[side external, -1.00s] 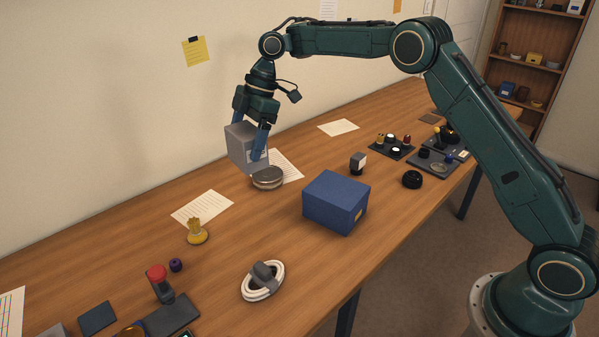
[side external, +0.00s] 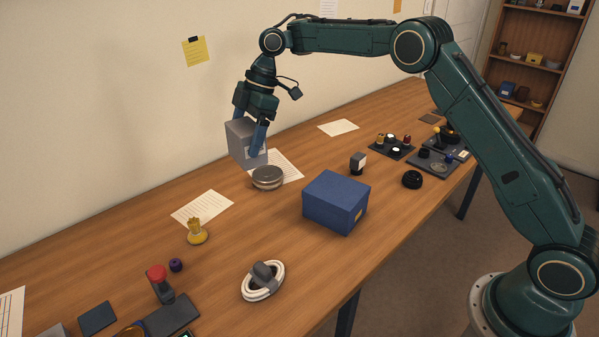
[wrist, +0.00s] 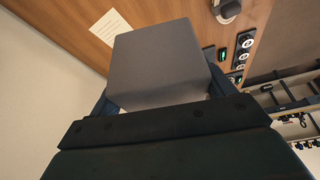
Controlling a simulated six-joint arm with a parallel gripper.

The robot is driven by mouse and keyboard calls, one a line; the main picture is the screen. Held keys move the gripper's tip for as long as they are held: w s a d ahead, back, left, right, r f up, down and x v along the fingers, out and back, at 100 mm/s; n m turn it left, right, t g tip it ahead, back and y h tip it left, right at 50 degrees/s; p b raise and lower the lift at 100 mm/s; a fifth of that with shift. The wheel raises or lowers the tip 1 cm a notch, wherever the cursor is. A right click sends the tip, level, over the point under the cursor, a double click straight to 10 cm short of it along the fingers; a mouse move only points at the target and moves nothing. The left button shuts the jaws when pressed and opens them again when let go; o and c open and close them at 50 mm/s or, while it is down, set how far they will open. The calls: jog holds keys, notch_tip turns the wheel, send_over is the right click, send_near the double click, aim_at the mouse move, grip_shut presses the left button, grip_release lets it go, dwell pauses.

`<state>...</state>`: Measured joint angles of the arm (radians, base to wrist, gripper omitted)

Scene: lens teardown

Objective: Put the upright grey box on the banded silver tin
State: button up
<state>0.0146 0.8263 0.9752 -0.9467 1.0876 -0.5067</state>
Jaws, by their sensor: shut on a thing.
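The grey box (side external: 240,146) is held in my gripper (side external: 255,142), whose blue fingers are shut on its sides. The box is slightly tilted in the side view and hangs above and a little left of the banded silver tin (side external: 267,178). A small gap shows between the box and the tin. The tin is round and low, with a darker band, and stands on the table at the edge of a paper sheet. In the wrist view the grey box (wrist: 160,62) fills the space between the fingers and hides what is beneath it; the tin does not show there.
A blue box (side external: 335,202) stands right of the tin. A yellow figure (side external: 197,232) and a coiled white cable (side external: 263,281) are toward the front. Paper sheets (side external: 202,208) lie near the wall. Small parts on dark trays (side external: 391,147) are at the right.

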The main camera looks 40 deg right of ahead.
jog(key=w+d+r+m+t+h, duration=0.1)
jog(key=w+d+m+t, duration=0.2)
jog(key=w+d+m, duration=0.3)
notch_tip(320, 180, up, 3)
jog(key=m+h, duration=0.3)
jog(key=m, duration=0.7)
send_over(274, 177)
jog(key=shift+t, duration=0.4)
notch_tip(274, 177, down, 20)
jog(key=shift+f, duration=0.15)
jog(key=shift+f, duration=0.15)
jog(key=o, duration=1)
jog(key=shift+v, duration=1)
jog(key=v, duration=1)
jog(key=shift+a, duration=0.25)
